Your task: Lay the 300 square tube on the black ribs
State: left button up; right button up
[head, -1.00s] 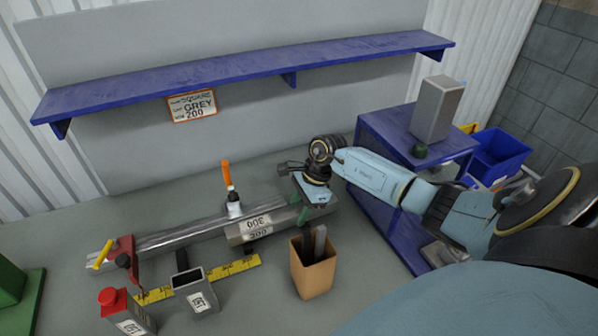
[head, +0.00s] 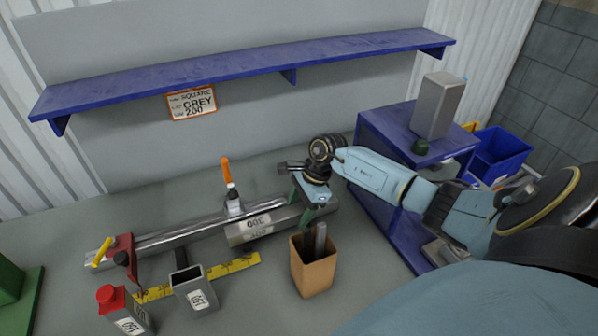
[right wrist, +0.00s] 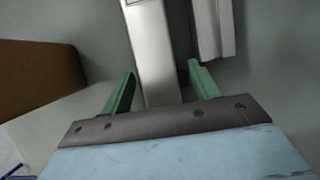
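The 300 square tube (head: 239,236) is a short grey tube with a white 300 label, lying along the near side of a long bright metal rail (head: 178,234). My right gripper (head: 301,203) is at the tube's right end, pointing down, with its green fingers on either side of it. In the right wrist view the tube (right wrist: 153,60) runs between the two fingers (right wrist: 161,78), and a gap shows at the right finger. The gripper looks open. I cannot make out the black ribs. My left gripper is out of view.
A cardboard box (head: 313,278) with dark bars stands close in front of my right gripper. A 150 tube (head: 197,293), a red-topped 150 piece (head: 126,312) and a yellow tape (head: 234,267) lie nearer. An orange-handled clamp (head: 229,177) stands behind. A blue cart (head: 385,128) is at right.

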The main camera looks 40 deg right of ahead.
notch_tip(320, 180, up, 10)
jog(key=p, duration=0.6)
dwell(1.4)
